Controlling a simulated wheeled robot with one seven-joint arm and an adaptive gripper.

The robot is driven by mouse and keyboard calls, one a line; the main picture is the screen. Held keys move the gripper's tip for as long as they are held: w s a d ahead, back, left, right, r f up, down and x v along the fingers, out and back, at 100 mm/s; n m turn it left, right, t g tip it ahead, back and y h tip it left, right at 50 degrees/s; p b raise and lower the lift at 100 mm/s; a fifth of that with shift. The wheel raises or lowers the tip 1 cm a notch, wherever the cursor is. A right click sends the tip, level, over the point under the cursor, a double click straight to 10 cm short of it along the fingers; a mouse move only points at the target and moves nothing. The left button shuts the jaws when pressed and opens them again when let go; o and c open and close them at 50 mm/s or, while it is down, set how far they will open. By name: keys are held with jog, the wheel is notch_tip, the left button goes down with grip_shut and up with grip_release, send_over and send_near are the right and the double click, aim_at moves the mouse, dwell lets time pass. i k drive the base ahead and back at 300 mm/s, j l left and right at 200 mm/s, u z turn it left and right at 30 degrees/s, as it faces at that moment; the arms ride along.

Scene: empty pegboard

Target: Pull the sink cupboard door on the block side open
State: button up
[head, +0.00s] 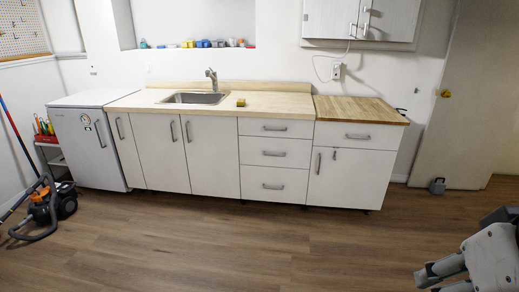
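The sink cupboard has two white doors under the steel sink (195,98). The right sink door (213,160) is shut, with a vertical grey handle (188,131) near its top left edge. The left sink door (161,158) is also shut, with its handle (173,131) near its top right edge. A small yellowish block (241,102) lies on the counter right of the sink, on the right door's side.
A drawer stack (274,153) adjoins the right sink door. A narrow shut door (124,153) and a small white fridge (90,150) stand left. A vacuum cleaner (52,205) is on the floor at far left. The wooden floor (230,245) before the cupboards is clear.

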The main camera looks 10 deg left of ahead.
aim_at(211, 142)
jog(key=i+j, duration=0.35)
jog(key=i+j+z, duration=0.1)
jog(key=i+j, duration=0.3)
jog(key=j, duration=0.15)
jog(key=i+j, duration=0.35)
jog(key=i+j+z, duration=0.1)
jog(key=i+j, duration=0.2)
jog(key=j, duration=0.25)
jog(key=i+j, duration=0.35)
jog(key=j, duration=0.15)
jog(key=i+j+z, duration=0.1)
jog(key=i+j, duration=0.25)
jog(key=j, duration=0.15)
jog(key=i+j+z, duration=0.1)
jog(key=i+j, duration=0.2)
jog(key=j, duration=0.2)
jog(key=i+j, duration=0.3)
jog(key=j, duration=0.25)
